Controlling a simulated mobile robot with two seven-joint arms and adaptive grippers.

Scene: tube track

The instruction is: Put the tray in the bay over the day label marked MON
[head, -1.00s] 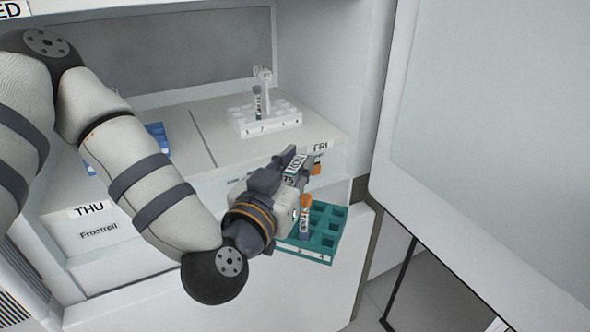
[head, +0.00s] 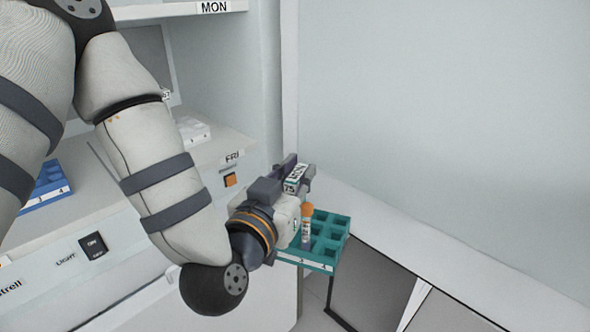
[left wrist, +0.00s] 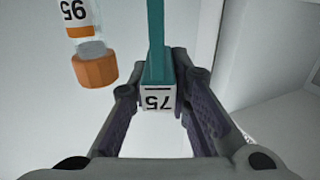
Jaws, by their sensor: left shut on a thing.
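My left gripper (head: 288,184) is shut on the teal tray (head: 340,226) by its upright handle and holds it in the air. The tray has square wells and holds an orange-capped tube (head: 306,225), also in the left wrist view (left wrist: 95,68). The MON label (head: 214,7) is on the upper shelf edge at the top; the bay over it is out of frame. My right gripper is not in view.
The FRI label (head: 232,156) marks the lower shelf. A white tray (head: 194,130) and a blue tray (head: 52,182) stand on that shelf. A switch (head: 94,245) is on its front. A large pale panel (head: 440,110) fills the right.

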